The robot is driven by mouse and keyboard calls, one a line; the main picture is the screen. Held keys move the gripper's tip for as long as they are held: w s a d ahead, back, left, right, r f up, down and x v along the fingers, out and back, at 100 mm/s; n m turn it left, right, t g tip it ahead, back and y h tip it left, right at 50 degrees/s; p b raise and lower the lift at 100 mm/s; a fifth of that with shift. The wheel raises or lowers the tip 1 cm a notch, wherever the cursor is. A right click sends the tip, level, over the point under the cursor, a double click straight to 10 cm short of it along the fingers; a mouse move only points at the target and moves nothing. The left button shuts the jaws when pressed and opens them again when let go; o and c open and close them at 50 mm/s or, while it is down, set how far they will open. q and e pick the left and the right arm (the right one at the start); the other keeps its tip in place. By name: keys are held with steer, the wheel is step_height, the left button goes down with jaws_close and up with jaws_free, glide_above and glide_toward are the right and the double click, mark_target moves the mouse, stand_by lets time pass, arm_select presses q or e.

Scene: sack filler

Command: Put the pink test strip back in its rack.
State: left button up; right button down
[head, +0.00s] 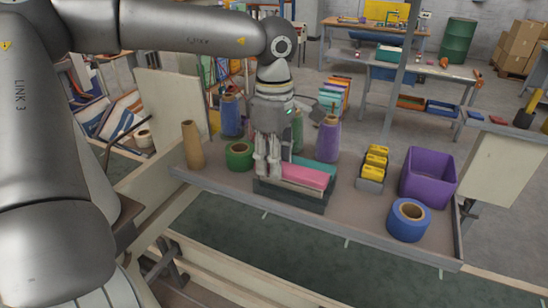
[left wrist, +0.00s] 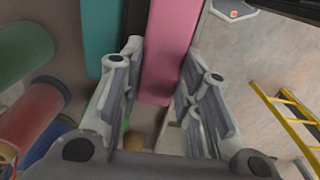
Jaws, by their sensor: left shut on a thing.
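The pink test strip (head: 312,175) is a long flat bar over the dark green rack (head: 300,201) on the table. I cannot tell whether it is seated in the rack or held just above it. My left gripper (head: 267,167) points down at the strip's left end and is shut on it. In the left wrist view the pink strip (left wrist: 170,50) runs between the fingers (left wrist: 158,92), and a teal strip (left wrist: 101,38) lies beside it on the left. A pale strip (head: 300,188) shows in front of the pink one. My right gripper is not in view.
A green tape roll (head: 239,156) and a brown cone (head: 192,146) stand left of the rack. A purple spool (head: 328,139) stands behind it. Yellow blocks (head: 374,161), a purple bin (head: 428,177) and a blue tape roll (head: 408,220) are to the right.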

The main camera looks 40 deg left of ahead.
arm_select(q)
steer(key=shift+f+b, duration=1.1)
steer(key=shift+f, duration=0.15)
steer(key=o, duration=1.2)
steer(key=shift+r, duration=0.15)
step_height(320, 180, up, 12)
